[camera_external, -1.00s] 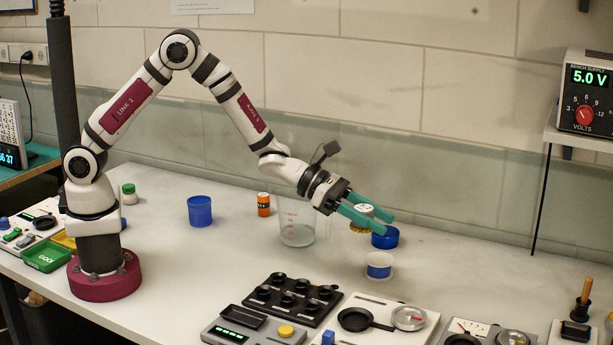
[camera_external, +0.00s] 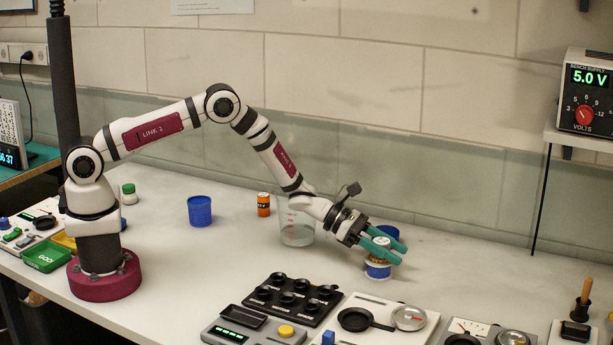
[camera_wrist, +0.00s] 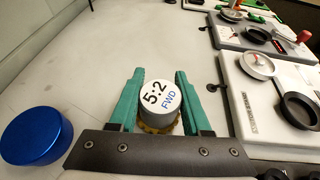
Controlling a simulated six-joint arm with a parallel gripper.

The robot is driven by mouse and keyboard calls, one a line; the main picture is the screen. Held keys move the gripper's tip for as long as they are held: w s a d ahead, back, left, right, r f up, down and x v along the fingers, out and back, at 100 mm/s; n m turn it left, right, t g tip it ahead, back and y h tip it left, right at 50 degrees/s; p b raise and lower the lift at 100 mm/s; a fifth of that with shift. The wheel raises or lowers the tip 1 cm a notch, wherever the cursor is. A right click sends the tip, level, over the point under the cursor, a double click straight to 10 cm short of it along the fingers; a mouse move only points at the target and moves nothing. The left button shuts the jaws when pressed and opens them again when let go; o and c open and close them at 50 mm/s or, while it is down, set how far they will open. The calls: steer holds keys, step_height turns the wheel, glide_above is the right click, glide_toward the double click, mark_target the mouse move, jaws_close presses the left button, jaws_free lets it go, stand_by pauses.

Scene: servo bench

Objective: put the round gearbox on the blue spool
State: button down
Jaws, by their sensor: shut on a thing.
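My gripper (camera_external: 396,253) has its teal fingers shut on the round gearbox (camera_external: 381,243). In the wrist view, the gearbox (camera_wrist: 158,96) has a white top marked "5:2 FWD" and a brass toothed rim low down, between the fingers. The blue spool (camera_external: 378,270), with a blue middle and pale flanges, stands on the bench directly below the gearbox in the external view. The gearbox looks on or just above the spool; I cannot tell if they touch. The spool's top is covered, and the wrist view hides the spool.
A blue round cap (camera_external: 391,232) stands just behind the fingers; it also shows in the wrist view (camera_wrist: 36,135). A clear beaker (camera_external: 297,222) is to the left.

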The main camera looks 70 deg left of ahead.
steer(key=shift+f, duration=0.1)
steer(key=shift+c, duration=1.8)
jaws_free()
